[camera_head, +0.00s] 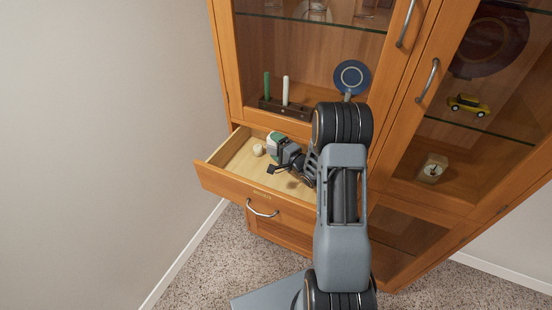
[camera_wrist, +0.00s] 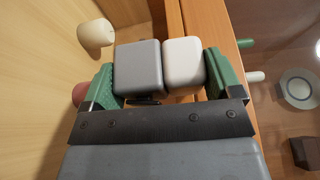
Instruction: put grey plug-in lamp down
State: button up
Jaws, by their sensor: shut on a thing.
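My gripper (camera_wrist: 162,80) is shut on the grey plug-in lamp, a grey block (camera_wrist: 138,70) joined to a white block (camera_wrist: 184,64). The green fingers press on its two ends in the wrist view. In the head view my gripper (camera_head: 280,156) is over the open wooden drawer (camera_head: 228,181) of the cabinet, and the lamp is hard to tell apart from the fingers. I cannot tell whether the lamp touches the drawer floor.
A small cream object (camera_head: 257,150) lies in the drawer, also in the wrist view (camera_wrist: 95,35). A reddish thing (camera_wrist: 79,94) shows partly behind the left finger. Above, behind glass, are a dark holder (camera_head: 284,107) and a blue plate (camera_head: 352,77). The drawer's front left has bare floor.

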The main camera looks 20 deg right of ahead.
aim_at(277, 155)
jog(key=shift+f+b, duration=1.35)
jog(key=shift+f, duration=0.75)
jog(key=shift+r, duration=0.15)
jog(key=o, duration=0.8)
jog(key=b+v, duration=0.1)
jog(key=v, duration=0.6)
jog(key=shift+s+d, duration=0.1)
jog(key=shift+s, duration=0.1)
jog(key=shift+r, duration=0.1)
